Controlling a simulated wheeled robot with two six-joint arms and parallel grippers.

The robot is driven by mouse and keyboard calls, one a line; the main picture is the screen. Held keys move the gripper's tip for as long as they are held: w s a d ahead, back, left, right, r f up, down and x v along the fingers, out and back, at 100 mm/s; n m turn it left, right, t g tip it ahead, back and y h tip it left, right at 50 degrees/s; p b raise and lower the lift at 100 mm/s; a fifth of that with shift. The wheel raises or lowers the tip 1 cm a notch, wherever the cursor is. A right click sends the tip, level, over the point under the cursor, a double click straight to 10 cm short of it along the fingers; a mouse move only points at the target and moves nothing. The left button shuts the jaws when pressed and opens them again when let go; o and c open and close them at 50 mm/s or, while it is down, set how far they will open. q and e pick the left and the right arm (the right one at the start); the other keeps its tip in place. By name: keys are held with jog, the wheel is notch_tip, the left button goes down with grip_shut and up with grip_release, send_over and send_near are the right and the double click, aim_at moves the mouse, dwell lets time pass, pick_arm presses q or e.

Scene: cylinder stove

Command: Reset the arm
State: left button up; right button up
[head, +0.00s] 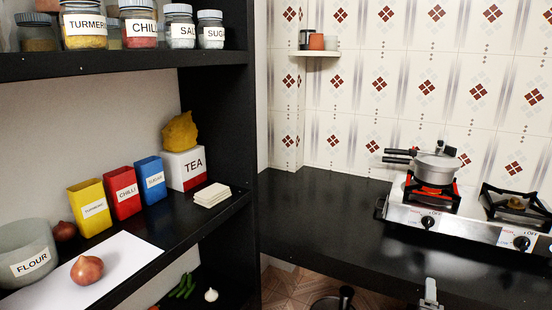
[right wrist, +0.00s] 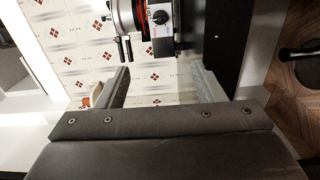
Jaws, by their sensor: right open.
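My right gripper (head: 430,295) shows at the bottom edge of the head view, in front of the black counter (head: 330,215). In the right wrist view its two fingers (right wrist: 162,85) stand wide apart with nothing between them. The steel stove (head: 450,228) sits on the counter at the right, beyond the gripper. A steel pot with black handles (head: 434,167) stands on its left burner, which glows red. The stove's knob (right wrist: 161,18) and the glowing burner show at the top of the right wrist view. My left gripper is not in view.
At the left, a black shelf (head: 215,222) holds a flour bowl (head: 28,255), an onion (head: 87,269), coloured boxes and a tea box (head: 187,170). Spice jars (head: 85,25) stand above. The counter left of the stove is clear. A small wall shelf (head: 318,53) holds cups.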

jog(key=s+a+f+m+g+y+p, duration=0.15)
jog(key=s+f+g+y, duration=0.35)
jog(key=f, duration=1.2)
jog(key=s+f+m+g+p, duration=0.1)
jog(key=s+f+m+g, duration=0.15)
jog(key=s+f, duration=0.9)
pick_arm(q)
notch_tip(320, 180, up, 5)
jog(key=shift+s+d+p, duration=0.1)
jog(key=shift+p, duration=1.15)
pick_arm(e)
jog(key=s+f+m+g, duration=0.2)
jog(key=s+f+m, duration=0.1)
jog(key=s+f, duration=0.4)
jog(key=s+a+f+m+g+y, duration=0.1)
jog(key=s+f+m+g, duration=0.1)
jog(key=s+f, duration=0.5)
jog(key=s+f+m+g+y, duration=0.1)
jog(key=s+f+m+g, duration=0.2)
jog(key=s+f, duration=0.5)
jog(key=s, duration=0.9)
jog(key=shift+a+m, duration=0.25)
jog(key=shift+m, duration=0.15)
jog(key=shift+s, duration=0.1)
